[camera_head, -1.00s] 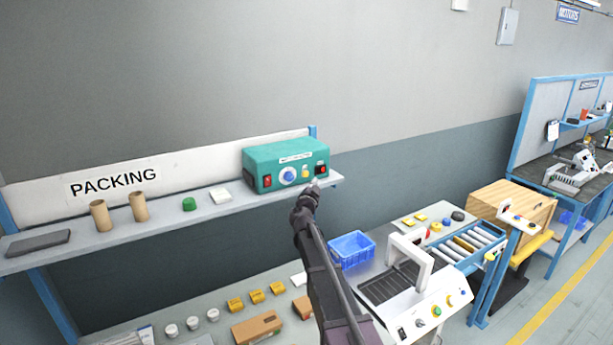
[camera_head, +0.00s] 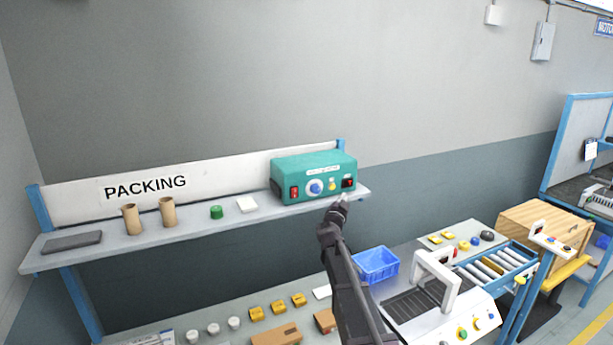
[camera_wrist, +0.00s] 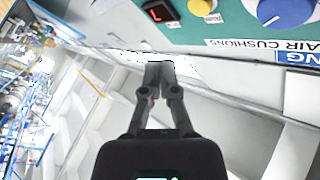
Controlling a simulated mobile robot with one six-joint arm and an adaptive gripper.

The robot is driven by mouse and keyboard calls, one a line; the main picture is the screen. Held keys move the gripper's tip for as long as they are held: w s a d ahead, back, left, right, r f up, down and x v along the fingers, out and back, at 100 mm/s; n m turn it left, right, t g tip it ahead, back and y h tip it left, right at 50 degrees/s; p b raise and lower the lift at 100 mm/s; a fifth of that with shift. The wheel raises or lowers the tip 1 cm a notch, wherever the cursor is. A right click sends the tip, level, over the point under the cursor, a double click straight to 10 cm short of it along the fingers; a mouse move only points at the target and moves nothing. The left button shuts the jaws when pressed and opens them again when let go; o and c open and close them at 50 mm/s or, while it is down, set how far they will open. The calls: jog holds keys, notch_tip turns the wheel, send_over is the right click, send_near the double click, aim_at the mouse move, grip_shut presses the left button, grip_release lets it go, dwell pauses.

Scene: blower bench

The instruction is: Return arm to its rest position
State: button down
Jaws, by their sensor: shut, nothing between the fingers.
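My arm reaches up from the lower middle in the head view. My gripper (camera_head: 342,199) is at the front edge of the upper shelf, just below the right end of the teal box (camera_head: 314,170). In the wrist view my gripper (camera_wrist: 159,68) has its fingers together, with nothing between them. The teal box's front panel (camera_wrist: 222,25) is close beyond the fingertips there, showing a blue dial, a yellow button and a red-lit switch. I cannot tell whether the fingers touch the shelf or the box.
The shelf (camera_head: 200,229) also holds two cardboard tubes (camera_head: 150,216), a green item (camera_head: 216,212), a white block and a dark tray. Below are a blue bin (camera_head: 375,265), a white arch-shaped machine (camera_head: 436,295), yellow items and boxes. Open air lies in front of the shelf.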

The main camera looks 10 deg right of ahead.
jog(key=s+a+f+n+g+y+b, duration=0.35)
jog(key=s+a+f+n+y, duration=0.35)
jog(key=f, duration=0.4)
jog(key=s+a+f+n+g+y+b, duration=0.3)
jog(key=s+a+f+n+y+b, duration=0.25)
jog(key=s+a+f, duration=0.35)
jog(key=s+d+f+g+h+b, duration=0.1)
jog(key=s+d+f+g+b, duration=0.1)
jog(key=s+f, duration=0.3)
jog(key=s+d+f+g+h+b, duration=0.1)
jog(key=s+f+g, duration=0.4)
jog(key=s, duration=0.6)
jog(key=s+d+f+g+h+b, duration=0.2)
jog(key=s+d+f+g+b, duration=0.1)
jog(key=s, duration=0.5)
notch_tip(320, 180, down, 4)
jog(key=shift+s+d+r+g, duration=0.25)
jog(key=shift+d+g, duration=0.3)
jog(key=shift+d, duration=0.5)
jog(key=shift+w, duration=0.1)
